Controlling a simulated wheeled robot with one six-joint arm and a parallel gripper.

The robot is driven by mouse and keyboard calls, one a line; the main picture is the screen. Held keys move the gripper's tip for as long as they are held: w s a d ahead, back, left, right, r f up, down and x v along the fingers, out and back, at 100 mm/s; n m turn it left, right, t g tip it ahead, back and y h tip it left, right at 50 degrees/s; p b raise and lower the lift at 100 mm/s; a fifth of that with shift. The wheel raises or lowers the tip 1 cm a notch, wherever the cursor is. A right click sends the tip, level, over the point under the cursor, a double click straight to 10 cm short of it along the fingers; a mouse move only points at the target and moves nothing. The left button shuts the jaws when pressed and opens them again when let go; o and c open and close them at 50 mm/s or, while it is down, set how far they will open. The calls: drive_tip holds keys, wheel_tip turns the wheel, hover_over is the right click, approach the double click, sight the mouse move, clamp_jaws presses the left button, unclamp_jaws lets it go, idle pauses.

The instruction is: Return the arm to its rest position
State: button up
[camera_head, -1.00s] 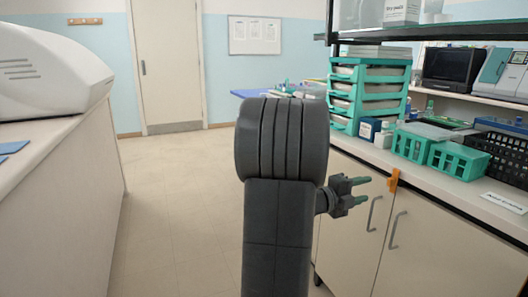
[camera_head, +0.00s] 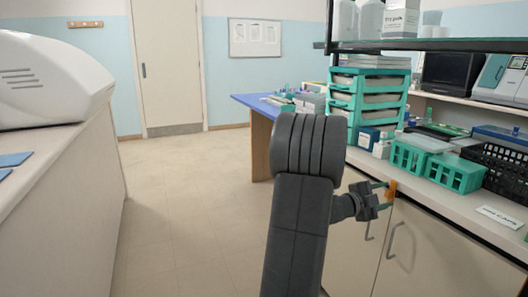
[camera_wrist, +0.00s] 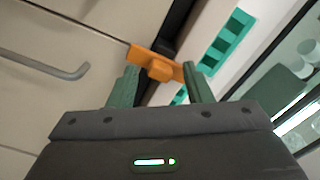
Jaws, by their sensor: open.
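My gripper (camera_head: 384,195) is at the right of the arm in the head view, close to the front edge of the right bench. Its two green fingers are apart. An orange piece (camera_head: 392,187) sits at the bench edge, right by the fingertips. In the wrist view my gripper (camera_wrist: 160,78) shows its fingers spread, with the orange piece (camera_wrist: 157,63) lying across the gap just beyond the tips. I cannot tell whether the fingers touch it. No object is seen clamped between them. My dark arm stands upright in the middle of the head view.
The right bench (camera_head: 440,200) has cupboard doors with handles (camera_head: 395,240) below. Green baskets (camera_head: 408,157), a black crate (camera_head: 495,165) and a green drawer stack (camera_head: 368,98) stand on it. A left counter (camera_head: 70,160) bears a white machine (camera_head: 50,82). The floor (camera_head: 185,190) between is clear.

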drive_tip(key=n+p, duration=0.6)
drive_tip(key=shift+r+n, duration=0.2)
drive_tip(key=shift+n, duration=0.2)
drive_tip(key=n+p, duration=0.3)
drive_tip(key=shift+f+n+p, duration=0.2)
drive_tip(key=shift+n+p, duration=0.25)
drive_tip(key=shift+n, duration=0.55)
